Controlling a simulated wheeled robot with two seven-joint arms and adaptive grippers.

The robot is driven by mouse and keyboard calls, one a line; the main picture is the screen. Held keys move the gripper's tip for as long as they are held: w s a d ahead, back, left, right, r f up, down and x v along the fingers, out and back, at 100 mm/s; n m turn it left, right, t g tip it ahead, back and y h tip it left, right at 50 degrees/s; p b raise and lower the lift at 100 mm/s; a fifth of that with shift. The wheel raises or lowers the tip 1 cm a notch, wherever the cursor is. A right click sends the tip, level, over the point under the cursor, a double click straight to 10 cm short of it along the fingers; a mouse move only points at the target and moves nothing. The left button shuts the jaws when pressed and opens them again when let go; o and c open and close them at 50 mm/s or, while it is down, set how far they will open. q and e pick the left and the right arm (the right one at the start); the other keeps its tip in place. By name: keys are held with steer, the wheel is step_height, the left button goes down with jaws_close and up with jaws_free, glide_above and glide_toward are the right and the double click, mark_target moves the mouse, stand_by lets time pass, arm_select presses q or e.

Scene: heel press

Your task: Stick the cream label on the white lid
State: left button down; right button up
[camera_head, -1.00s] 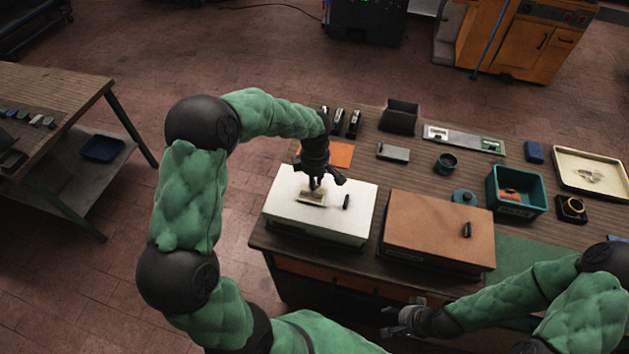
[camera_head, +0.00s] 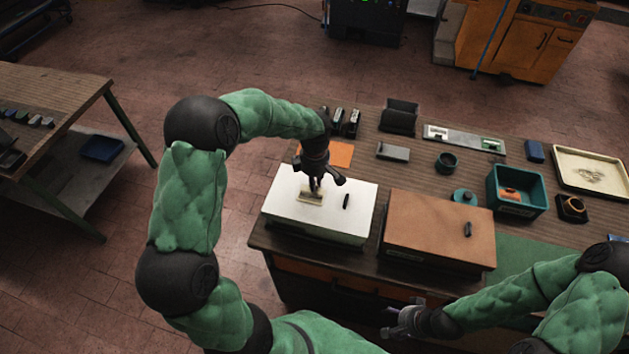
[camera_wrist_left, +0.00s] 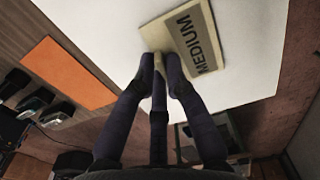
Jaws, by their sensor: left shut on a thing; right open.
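The cream label (camera_head: 310,197) lies over the top of the white lid (camera_head: 285,200). In the left wrist view the label (camera_wrist_left: 188,47) reads "MEDIUM" and looks flat on or very close to the white lid (camera_wrist_left: 105,25); I cannot tell if it touches all over. My left gripper (camera_head: 315,186) is shut, pointing down, with its fingertips (camera_wrist_left: 160,72) at the label's edge on a small cream tab. My right gripper (camera_head: 390,322) is open and empty, low in front of the bench, away from the lids.
A brown lid (camera_head: 435,225) with a black handle sits right of the white one. An orange sheet (camera_head: 340,152) lies behind the white lid. A teal bin (camera_head: 518,192), a dark cup (camera_head: 447,163) and a cream tray (camera_head: 592,172) stand further right.

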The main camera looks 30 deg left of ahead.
arm_select(q)
steer(key=shift+s+f+b, duration=0.15)
steer(key=shift+f+b, duration=0.25)
stand_by(1.3)
steer(key=c, duration=1.2)
jaws_free()
steer(key=o, duration=0.5)
steer(key=shift+r, duration=0.1)
steer(key=shift+r, duration=0.15)
steer(key=shift+r+p, duration=0.3)
steer(key=shift+r, duration=0.15)
steer(key=shift+r+p, duration=1.5)
steer(key=shift+r, duration=1.5)
